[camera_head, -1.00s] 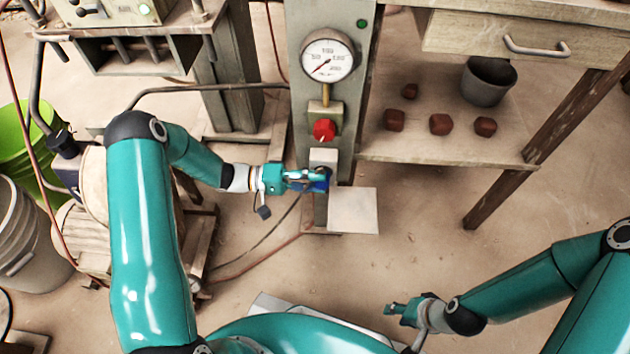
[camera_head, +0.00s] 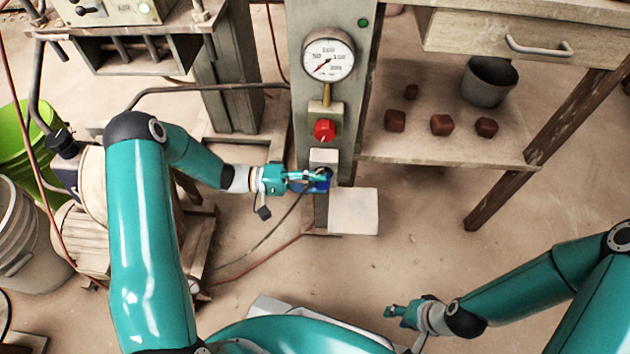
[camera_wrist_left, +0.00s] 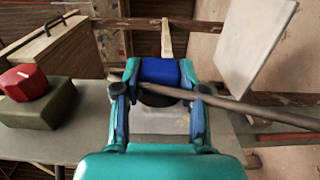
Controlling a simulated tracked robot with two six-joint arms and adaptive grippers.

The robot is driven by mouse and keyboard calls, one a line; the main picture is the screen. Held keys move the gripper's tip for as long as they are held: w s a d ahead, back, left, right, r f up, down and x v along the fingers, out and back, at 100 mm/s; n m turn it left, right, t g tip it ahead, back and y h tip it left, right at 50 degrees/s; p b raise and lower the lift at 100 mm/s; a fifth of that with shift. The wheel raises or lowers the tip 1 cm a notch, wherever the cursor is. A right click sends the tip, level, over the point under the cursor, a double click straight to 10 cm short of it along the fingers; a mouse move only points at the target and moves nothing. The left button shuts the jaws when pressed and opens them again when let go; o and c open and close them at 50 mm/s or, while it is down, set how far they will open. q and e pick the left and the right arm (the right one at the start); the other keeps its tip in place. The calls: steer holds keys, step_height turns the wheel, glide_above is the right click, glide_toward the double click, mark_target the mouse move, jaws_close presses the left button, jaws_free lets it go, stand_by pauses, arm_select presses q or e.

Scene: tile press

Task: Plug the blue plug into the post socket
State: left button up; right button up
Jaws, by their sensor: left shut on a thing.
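The blue plug (camera_head: 318,183) is at the front of the grey-green post (camera_head: 304,100), below the red knob. My left gripper (camera_head: 312,180) is shut on it. In the left wrist view the blue plug (camera_wrist_left: 160,72) sits between the two fingers (camera_wrist_left: 158,88), with a dark cable crossing in front of it. A pale grey box, likely the post socket (camera_head: 324,157), is right at the plug; the wrist view shows a grey block (camera_wrist_left: 160,120) close by it. I cannot tell whether the plug is seated. My right gripper (camera_head: 396,312) hangs empty over the floor, far from the post.
A red knob (camera_head: 324,130) and a pressure gauge (camera_head: 328,58) are on the post above. A pale square plate (camera_head: 354,211) juts out right of the post's foot. A shelf (camera_head: 440,150) with several red-brown blocks and a grey bucket (camera_head: 488,82) stands right.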

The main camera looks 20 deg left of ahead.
arm_select(q)
steer(key=shift+w+a+b, duration=0.1)
steer(key=shift+w+b, duration=0.2)
steer(key=shift+w, duration=0.15)
stand_by(0.5)
steer(key=o, duration=1.2)
steer(key=shift+a, duration=0.15)
